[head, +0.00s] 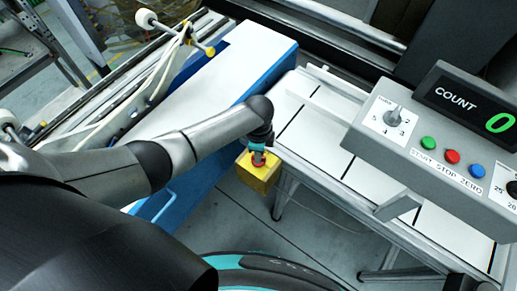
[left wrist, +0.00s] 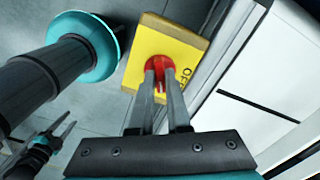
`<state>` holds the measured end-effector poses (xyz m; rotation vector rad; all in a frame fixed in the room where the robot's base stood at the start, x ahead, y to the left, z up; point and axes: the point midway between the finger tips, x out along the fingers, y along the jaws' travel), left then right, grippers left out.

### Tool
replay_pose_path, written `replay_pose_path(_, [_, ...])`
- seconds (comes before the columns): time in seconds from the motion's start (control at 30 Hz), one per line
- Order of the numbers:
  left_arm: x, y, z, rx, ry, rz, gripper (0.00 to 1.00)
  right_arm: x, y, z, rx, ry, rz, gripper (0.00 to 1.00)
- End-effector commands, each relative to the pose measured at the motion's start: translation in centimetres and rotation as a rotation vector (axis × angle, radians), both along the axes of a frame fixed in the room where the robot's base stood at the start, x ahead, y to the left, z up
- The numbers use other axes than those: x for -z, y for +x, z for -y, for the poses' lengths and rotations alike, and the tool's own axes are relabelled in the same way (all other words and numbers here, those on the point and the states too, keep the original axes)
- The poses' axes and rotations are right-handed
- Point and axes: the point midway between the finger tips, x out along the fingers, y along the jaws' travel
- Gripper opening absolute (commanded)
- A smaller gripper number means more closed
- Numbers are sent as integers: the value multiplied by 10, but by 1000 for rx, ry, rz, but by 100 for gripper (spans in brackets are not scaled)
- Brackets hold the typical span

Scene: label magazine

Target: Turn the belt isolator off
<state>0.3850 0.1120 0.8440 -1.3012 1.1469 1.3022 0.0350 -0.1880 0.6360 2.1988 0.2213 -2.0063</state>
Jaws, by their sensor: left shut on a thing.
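The belt isolator is a yellow box (head: 257,174) on the side of the conveyor frame in the head view. In the left wrist view its yellow face (left wrist: 172,42) carries a red knob (left wrist: 158,72) and dark lettering, partly hidden, that seems to include "OFF". My left gripper (head: 260,155) is at the front of the box. In the left wrist view its two fingers (left wrist: 160,76) are closed on the red knob. The fingers hide part of the knob, so its exact turn is hard to read. A second gripper (left wrist: 55,137), my right one, shows at lower left with its fingers apart.
A grey control panel (head: 440,150) with a count display, a dial and green, red and blue buttons stands at right. The white conveyor bed (head: 315,120) runs beside the isolator. A blue and white cabinet (head: 225,85) lies behind my left arm. Grey floor shows below.

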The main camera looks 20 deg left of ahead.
Motion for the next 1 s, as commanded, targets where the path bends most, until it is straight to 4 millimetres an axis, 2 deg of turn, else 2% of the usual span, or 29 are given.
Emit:
replay_pose_path(0.03, [-3,0,1,-47,-1,-2,0,-7,0,0,0,0,0,50])
replay_pose_path(0.4, [-2,-1,1,-397,-2,-3,0,-28,0,0,0,0,0,50])
replay_pose_path(1.0, [-1,0,1,-921,-1,-1,0,-50,0,1,1,-1,0,50])
